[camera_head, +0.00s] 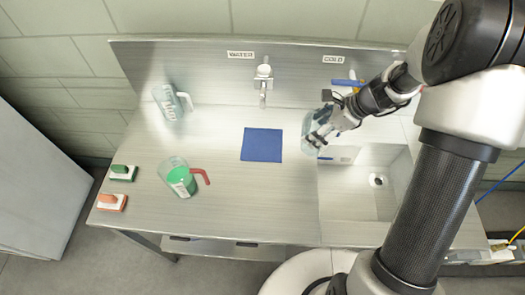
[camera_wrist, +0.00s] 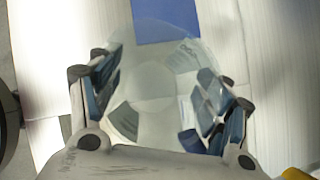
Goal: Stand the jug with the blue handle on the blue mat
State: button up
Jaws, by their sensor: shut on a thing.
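A clear jug (camera_head: 307,124) is in my gripper (camera_head: 322,138), at the left edge of the sink and right of the blue mat. In the wrist view the clear jug (camera_wrist: 160,75) sits between both fingers of my gripper (camera_wrist: 155,105), which is shut on its body. A small blue piece shows just below the fingers in the head view; I cannot tell for sure that it is the handle. The flat, empty blue mat (camera_head: 262,145) lies on the steel counter. It also shows at the top of the wrist view (camera_wrist: 165,20), beyond the jug.
A jug with a red handle and green contents (camera_head: 180,180) stands left of the mat. A jug with a pale handle (camera_head: 168,104) stands at the back left. A tap (camera_head: 263,80) rises behind the mat. The sink (camera_head: 355,190) is at right. Two small blocks (camera_head: 118,187) lie at the left edge.

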notch_tip(320, 180, down, 6)
jog(key=b, duration=0.4)
jog(key=shift+r, duration=0.15)
jog(key=w+a+f+b, duration=0.1)
jog(key=w+a, duration=0.1)
jog(key=a, duration=0.3)
jog(key=w+a+f+b, duration=0.1)
jog(key=w+a+b, duration=0.1)
jog(key=a, duration=0.4)
jog(key=w+a+f+b, duration=0.1)
jog(key=w+a, duration=0.2)
jog(key=a, duration=0.2)
jog(key=shift+a+f+b, duration=0.35)
jog(key=shift+r, duration=0.1)
jog(key=o, duration=1.1)
